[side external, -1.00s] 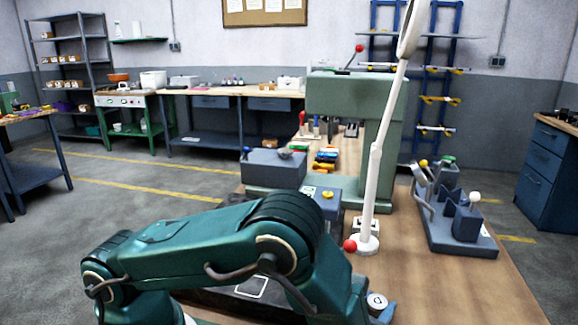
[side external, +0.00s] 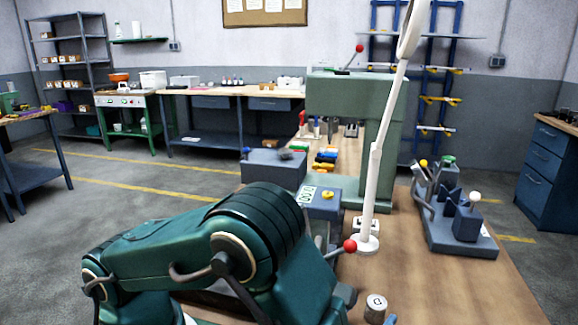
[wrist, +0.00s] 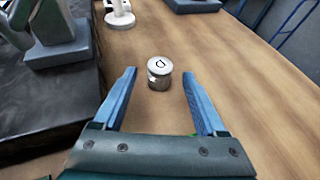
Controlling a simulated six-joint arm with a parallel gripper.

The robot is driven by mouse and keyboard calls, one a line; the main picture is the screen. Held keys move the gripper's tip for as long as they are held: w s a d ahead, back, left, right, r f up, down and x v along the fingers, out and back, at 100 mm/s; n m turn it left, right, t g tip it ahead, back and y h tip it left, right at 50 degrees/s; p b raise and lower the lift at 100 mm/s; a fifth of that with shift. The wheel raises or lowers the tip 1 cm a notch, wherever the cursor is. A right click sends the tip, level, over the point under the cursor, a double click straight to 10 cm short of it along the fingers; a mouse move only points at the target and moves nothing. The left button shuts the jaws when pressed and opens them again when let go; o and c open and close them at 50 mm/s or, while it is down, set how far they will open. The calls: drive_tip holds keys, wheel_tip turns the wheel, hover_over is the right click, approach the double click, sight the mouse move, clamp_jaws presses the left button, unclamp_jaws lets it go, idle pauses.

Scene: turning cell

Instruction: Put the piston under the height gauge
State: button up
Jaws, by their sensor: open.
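The piston (side external: 376,309) is a short silver cylinder with a dark mark on its top, upright on the wooden bench. In the wrist view the piston (wrist: 159,75) stands just beyond and between the tips of my open gripper (wrist: 158,88). The blue fingers are apart, with a gap on both sides of it. In the side view only a bit of blue finger shows beside the piston; my arm hides the rest.
A white lamp stand (side external: 367,244) rises beside the gauge. A grey-green press (side external: 376,150) stands behind, and a lever fixture (side external: 456,240) is at the right. In the wrist view a dark slab (wrist: 40,105) edges the left; the bench right of the piston is clear.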

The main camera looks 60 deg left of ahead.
sight(377, 303)
drive_tip(key=shift+o, duration=0.5)
drive_tip(key=shift+v, duration=1.4)
drive_tip(key=shift+w+a+r+g, duration=0.25)
drive_tip(key=shift+w+r+g, duration=0.15)
drive_tip(key=shift+w+g, duration=0.15)
drive_tip(key=shift+w, duration=0.1)
drive_tip(key=shift+x, duration=2.45)
drive_tip(key=shift+c, duration=0.3)
clamp_jaws()
